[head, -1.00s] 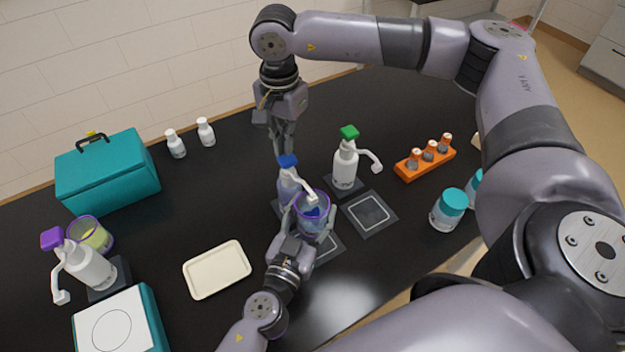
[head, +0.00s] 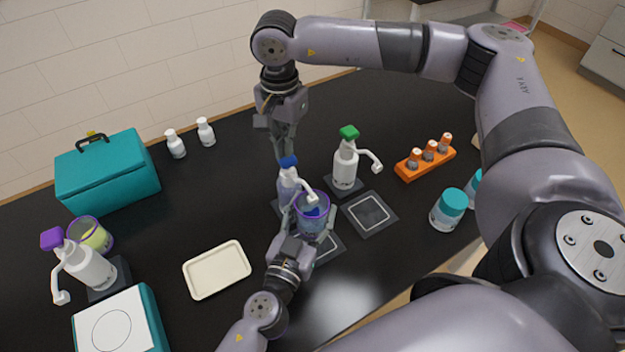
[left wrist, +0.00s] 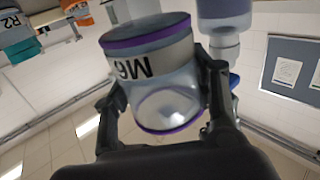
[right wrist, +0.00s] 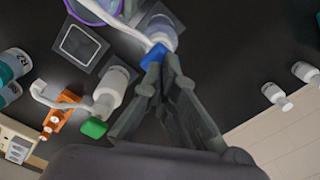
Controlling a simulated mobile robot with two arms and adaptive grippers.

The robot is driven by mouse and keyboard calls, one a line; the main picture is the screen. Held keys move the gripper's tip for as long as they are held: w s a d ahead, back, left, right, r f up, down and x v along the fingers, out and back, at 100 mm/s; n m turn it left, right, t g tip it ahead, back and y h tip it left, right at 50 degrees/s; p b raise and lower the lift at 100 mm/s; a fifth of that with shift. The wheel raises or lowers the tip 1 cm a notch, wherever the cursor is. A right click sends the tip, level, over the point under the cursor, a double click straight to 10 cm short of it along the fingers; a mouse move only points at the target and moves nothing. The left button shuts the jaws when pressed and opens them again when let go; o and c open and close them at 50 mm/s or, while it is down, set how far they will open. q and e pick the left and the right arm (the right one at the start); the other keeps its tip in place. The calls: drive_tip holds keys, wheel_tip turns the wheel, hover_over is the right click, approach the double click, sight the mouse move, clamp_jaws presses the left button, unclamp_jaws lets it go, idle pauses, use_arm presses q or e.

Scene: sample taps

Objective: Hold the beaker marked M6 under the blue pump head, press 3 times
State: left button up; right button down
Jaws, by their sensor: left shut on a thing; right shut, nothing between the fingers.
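The beaker marked M6 (head: 313,218) is clear with purple rims, and its label shows in the left wrist view (left wrist: 135,68). My left gripper (head: 309,222) is shut on it, holding it upright under the spout of the blue pump bottle. The blue pump head (head: 289,161) tops a bottle (head: 287,188) partly hidden by the beaker; the head also shows in the right wrist view (right wrist: 154,55). Inside the beaker looks bluish. My right gripper (head: 283,157) is shut and empty, fingertips pointing down at the blue head; whether they touch it I cannot tell.
A green-headed pump (head: 346,163) stands close right, beside an empty marked pad (head: 368,213). A purple-headed pump (head: 85,264), a purple-rimmed beaker (head: 92,235), a cream tray (head: 217,270) and a teal box (head: 106,177) are left. An orange rack (head: 425,160) and teal-lidded jars (head: 449,209) are right.

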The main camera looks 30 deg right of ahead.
drive_tip(key=shift+f, duration=1)
drive_tip(key=shift+r, duration=1.4)
drive_tip(key=shift+r, duration=2.5)
